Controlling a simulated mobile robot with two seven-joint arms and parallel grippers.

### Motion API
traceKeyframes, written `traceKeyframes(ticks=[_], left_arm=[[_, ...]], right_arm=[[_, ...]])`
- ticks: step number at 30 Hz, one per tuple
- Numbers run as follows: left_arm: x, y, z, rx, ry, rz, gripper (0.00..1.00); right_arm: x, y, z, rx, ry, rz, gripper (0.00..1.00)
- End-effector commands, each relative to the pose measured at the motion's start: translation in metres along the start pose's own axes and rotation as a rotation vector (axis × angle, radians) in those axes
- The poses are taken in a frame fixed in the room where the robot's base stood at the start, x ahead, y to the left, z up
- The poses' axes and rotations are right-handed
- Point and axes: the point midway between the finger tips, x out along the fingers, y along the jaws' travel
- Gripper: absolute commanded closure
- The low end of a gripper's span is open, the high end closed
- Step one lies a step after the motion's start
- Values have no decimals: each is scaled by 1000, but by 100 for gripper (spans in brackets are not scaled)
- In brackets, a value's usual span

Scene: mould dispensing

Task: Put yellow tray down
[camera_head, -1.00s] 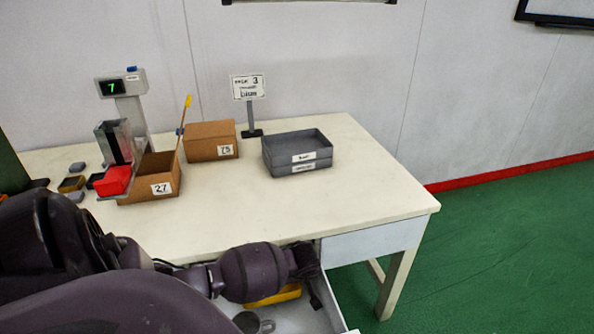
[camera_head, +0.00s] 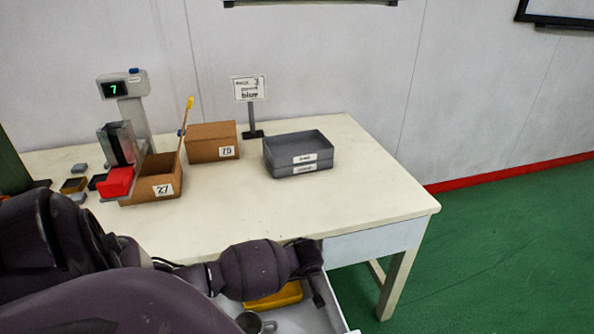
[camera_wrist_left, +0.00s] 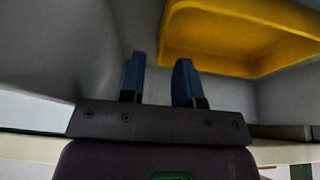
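The yellow tray (camera_head: 276,296) lies in the open white drawer (camera_head: 343,316) at the table's front, partly hidden by my left arm in the head view. In the left wrist view the yellow tray (camera_wrist_left: 245,65) shows at the upper right, beyond my fingers and clear of them. My left gripper (camera_wrist_left: 158,75) is open, with a gap between its two blue fingers and nothing between them. In the head view it is low over the drawer, at the tray's right end. My right gripper is not in view.
A metal cup (camera_head: 252,323) is in the drawer by the tray. On the table (camera_head: 330,215) are grey stacked trays (camera_head: 298,170), cardboard boxes (camera_head: 211,153) (camera_head: 160,200), a red container (camera_head: 116,182) and a display reading 7 (camera_head: 115,89). The table's right front is clear.

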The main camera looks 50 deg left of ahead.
Motion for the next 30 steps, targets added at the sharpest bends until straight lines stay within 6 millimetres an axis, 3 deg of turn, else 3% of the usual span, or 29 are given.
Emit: traceKeyframes(ticks=[1,4,15,30], left_arm=[[-16,2,-4,-5,3,10,70],[-37,2,-3,-6,2,10,70],[-94,1,-2,-3,1,5,70],[-103,0,-1,-3,0,2,70]], right_arm=[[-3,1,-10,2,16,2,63],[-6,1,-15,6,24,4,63],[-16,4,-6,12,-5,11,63],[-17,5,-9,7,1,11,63]])
